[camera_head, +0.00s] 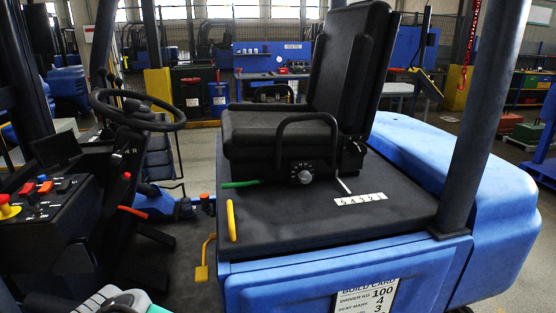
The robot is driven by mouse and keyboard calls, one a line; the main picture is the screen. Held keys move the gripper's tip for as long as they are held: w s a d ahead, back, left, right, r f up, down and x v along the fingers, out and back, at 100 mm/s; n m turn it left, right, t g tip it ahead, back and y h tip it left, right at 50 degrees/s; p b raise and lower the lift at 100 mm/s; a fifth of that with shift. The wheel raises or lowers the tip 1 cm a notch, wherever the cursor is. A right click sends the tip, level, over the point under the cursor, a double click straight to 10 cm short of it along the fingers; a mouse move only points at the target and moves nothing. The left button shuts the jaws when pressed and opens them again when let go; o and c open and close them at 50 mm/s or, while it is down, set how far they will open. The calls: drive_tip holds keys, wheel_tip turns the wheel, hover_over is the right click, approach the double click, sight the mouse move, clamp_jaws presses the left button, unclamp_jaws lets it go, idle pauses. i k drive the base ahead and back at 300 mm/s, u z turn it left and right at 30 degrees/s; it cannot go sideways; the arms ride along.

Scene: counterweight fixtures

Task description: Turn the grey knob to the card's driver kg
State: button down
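The grey knob (305,177) sits on a black dial with small white marks, low on the front of the black seat (282,135). The dial's figures and the knob's setting are too small to read. The build card (365,297) is on the blue side panel at the bottom. It reads driver kg 100, and below it seat mark 4; a further 3 is cut off by the frame's edge. My gripper cannot be made out. A white and teal shape at the bottom left edge may be part of my arm. Nothing touches the knob.
A green lever (241,184) lies left of the knob and a white lever (343,185) right of it. A numbered strip (360,199) lies on the black deck. A yellow handle (231,220) stands at the deck's left edge. A steering wheel (137,110) and dark posts flank the seat.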

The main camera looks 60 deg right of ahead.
sight(305, 176)
drive_tip(key=z, duration=0.65)
drive_tip(key=k, duration=1.3)
drive_tip(key=z, duration=1.45)
drive_tip(key=i, duration=0.5)
drive_tip(key=z, duration=0.05)
